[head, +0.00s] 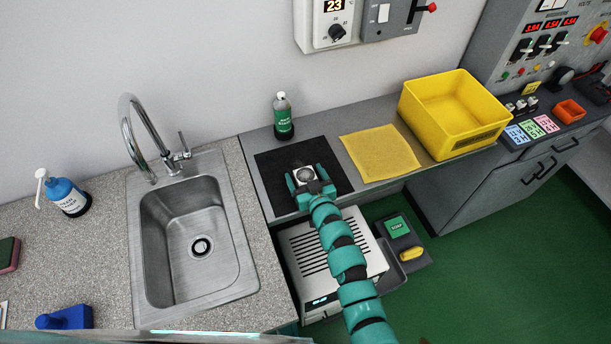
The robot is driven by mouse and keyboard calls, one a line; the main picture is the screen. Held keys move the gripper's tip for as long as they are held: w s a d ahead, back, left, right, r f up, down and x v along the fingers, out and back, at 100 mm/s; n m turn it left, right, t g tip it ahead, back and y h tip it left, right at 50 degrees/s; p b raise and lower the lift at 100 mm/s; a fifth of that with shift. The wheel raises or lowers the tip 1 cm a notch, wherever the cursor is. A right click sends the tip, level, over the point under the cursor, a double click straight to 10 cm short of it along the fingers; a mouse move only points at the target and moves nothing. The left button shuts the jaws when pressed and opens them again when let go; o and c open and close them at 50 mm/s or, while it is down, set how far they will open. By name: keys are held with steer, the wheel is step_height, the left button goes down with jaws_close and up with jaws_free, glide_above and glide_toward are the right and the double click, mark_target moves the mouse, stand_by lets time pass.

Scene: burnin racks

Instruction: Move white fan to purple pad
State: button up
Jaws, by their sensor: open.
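My gripper (306,176) is open above or on the black mat (275,168) on the grey counter, with its fingers pointing away from me. A small round whitish-grey thing with a dark rim, possibly the white fan (304,174), shows between the two fingers. I cannot tell whether the fingers touch it, and part of it is hidden by the gripper. I see no clearly purple pad. Small blue (515,134), green (531,129) and pink (546,123) cards lie on the right-hand bench.
A green-labelled bottle (283,117) stands behind the mat. A yellow cloth (378,153) and yellow bin (455,142) are to the right, an orange tray (570,111) farther right. A sink (160,245) with a tall tap is left. A vented metal unit (290,245) sits below the counter.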

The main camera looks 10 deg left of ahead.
steer(key=c, duration=1.1)
steer(key=shift+c, duration=0.2)
